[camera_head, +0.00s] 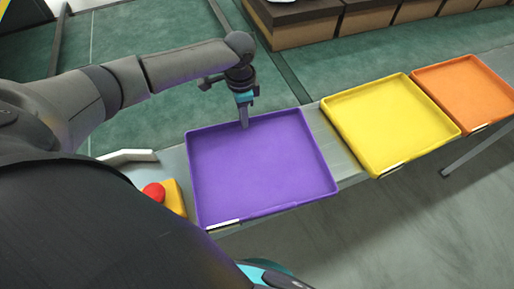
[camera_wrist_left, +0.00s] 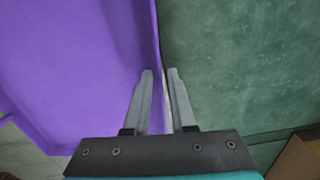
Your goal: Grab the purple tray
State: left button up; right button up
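The purple tray (camera_head: 262,165) lies flat on a grey narrow table, the leftmost of three trays. My left gripper (camera_head: 245,122) points down at the middle of its far rim. In the left wrist view, the purple tray (camera_wrist_left: 75,60) fills the left side, and its rim runs between the two fingers of my left gripper (camera_wrist_left: 160,73). The fingers are close together with the rim between them, one on the inner side and one on the outer side. My right gripper is not in view.
A yellow tray (camera_head: 390,122) and an orange tray (camera_head: 466,92) lie to the right on the same line. A red button on a yellow box (camera_head: 174,198) sits left of the purple tray. Brown boxes (camera_head: 300,24) stand at the back. Green floor is clear behind the line.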

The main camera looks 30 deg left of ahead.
pick_arm(q)
grip_shut()
dwell(1.1)
